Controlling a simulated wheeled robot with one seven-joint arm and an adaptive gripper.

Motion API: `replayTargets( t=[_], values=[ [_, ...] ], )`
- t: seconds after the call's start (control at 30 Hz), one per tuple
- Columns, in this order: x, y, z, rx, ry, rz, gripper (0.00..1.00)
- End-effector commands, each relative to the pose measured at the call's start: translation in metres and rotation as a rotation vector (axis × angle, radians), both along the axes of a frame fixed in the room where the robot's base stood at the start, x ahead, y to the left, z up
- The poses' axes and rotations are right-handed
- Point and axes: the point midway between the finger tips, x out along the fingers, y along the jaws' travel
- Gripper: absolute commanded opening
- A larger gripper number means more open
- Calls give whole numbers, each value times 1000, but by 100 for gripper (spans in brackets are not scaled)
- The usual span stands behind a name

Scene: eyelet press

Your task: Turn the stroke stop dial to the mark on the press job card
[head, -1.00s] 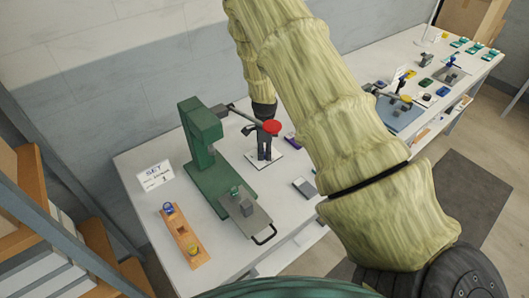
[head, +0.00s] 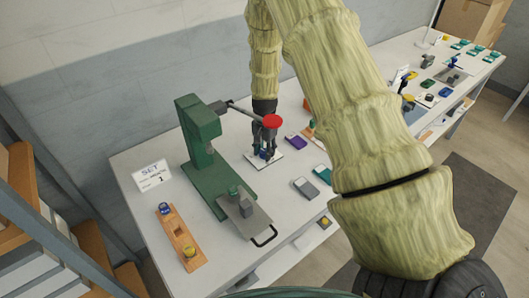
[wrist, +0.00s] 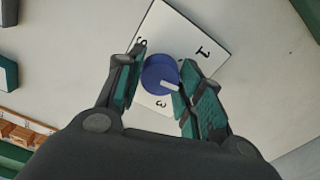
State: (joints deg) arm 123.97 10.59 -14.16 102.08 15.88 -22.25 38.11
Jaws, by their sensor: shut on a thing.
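The stroke stop dial is a round blue knob (wrist: 157,72) with a white pointer bar, on a white plate (wrist: 188,22). My gripper (wrist: 158,83) is shut on the dial, one teal-padded finger on each side. The plate shows a 1 at upper right, a 3 below the dial, and another mark at upper left partly covered by a finger. The pointer aims right and slightly down in the wrist view, between the 1 and the 3. In the head view my gripper (head: 263,150) stands over the plate. The job card (head: 152,175) reads SET, with what looks like a 1.
The green press (head: 200,145) stands left of the plate, its red-knobbed lever (head: 271,121) reaching close to my gripper. A wooden holder (head: 180,238) lies in front at left. Purple (head: 296,142) and grey (head: 305,188) items lie to the right.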

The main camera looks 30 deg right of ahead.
Motion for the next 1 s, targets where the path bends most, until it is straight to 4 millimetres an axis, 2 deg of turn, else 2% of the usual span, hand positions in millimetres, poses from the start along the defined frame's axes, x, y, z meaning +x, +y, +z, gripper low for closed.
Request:
replayTargets(
  t=[0.6,1.0],
  values=[
    [3,-2,2,-3,-6,576,13],
    [3,-2,2,-4,-6,833,13]
  ],
)
